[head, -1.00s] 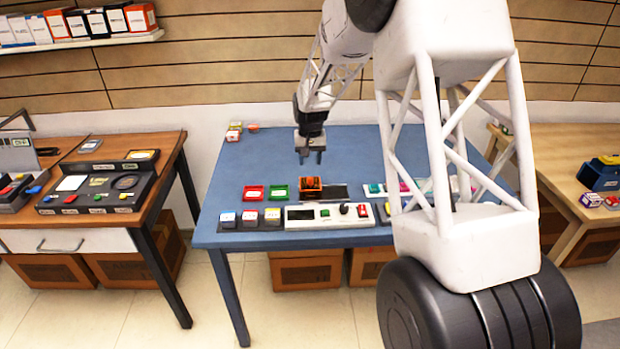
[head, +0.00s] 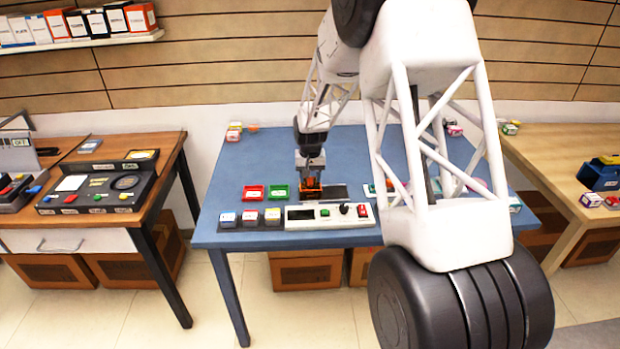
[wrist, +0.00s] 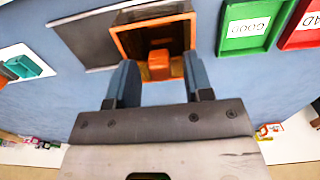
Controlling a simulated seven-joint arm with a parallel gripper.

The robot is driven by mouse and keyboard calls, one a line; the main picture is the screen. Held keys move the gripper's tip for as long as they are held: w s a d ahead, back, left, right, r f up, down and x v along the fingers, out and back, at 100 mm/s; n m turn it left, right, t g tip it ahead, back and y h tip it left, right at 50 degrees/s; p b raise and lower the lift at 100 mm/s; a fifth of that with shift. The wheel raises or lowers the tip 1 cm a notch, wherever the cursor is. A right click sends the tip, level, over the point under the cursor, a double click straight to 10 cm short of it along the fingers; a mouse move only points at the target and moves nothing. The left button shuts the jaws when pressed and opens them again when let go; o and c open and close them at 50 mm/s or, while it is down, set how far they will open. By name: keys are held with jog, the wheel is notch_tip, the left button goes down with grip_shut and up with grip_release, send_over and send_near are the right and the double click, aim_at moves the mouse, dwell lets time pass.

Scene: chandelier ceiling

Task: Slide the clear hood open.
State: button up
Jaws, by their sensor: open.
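The clear hood (head: 312,194) has an orange frame and sits on a dark plate at the front middle of the blue table. In the wrist view its orange frame (wrist: 122,40) surrounds a dark interior, and an orange knob (wrist: 159,66) sticks out towards me. My gripper (head: 310,178) is low over the hood and hides part of it in the head view. In the wrist view my gripper (wrist: 159,75) is open, with one finger on each side of the knob. I cannot tell whether either finger touches it. The hood's clear panels are hard to make out.
A bare dark plate (head: 334,193) extends right of the hood. Green (head: 278,192) and red (head: 252,193) trays lie to its left. The table's back left is mostly clear.

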jog(key=shift+f, duration=0.3)
jog(key=shift+c, duration=0.2)
grip_shut()
jog(key=shift+d, duration=4.7)
jog(key=shift+o, duration=0.2)
grip_release()
jog(key=shift+r, duration=0.1)
notch_tip(320, 180, up, 8)
